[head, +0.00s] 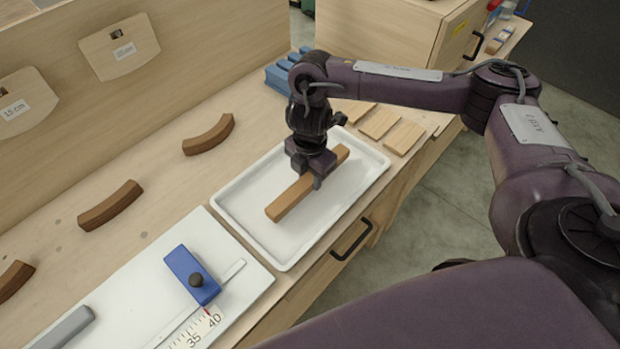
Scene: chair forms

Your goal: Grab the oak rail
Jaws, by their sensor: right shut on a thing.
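The oak rail (289,199) is a straight, light-brown wooden bar. It lies at a slant in or just above the white tray (236,223); I cannot tell whether it touches the tray floor. My right gripper (318,178) points down over the rail and is shut on it, near its middle towards the far end. The jaws hide part of the rail. Its near end and far tip show on either side. My left gripper is not in view.
Several dark curved wooden pieces (209,135) lie along the bench's left side. A white board with a blue stop block (190,273) and scale is in front. Flat wooden pieces (381,123) and a blue rack (279,78) stand behind the tray. A drawer handle (352,240) juts from the bench front.

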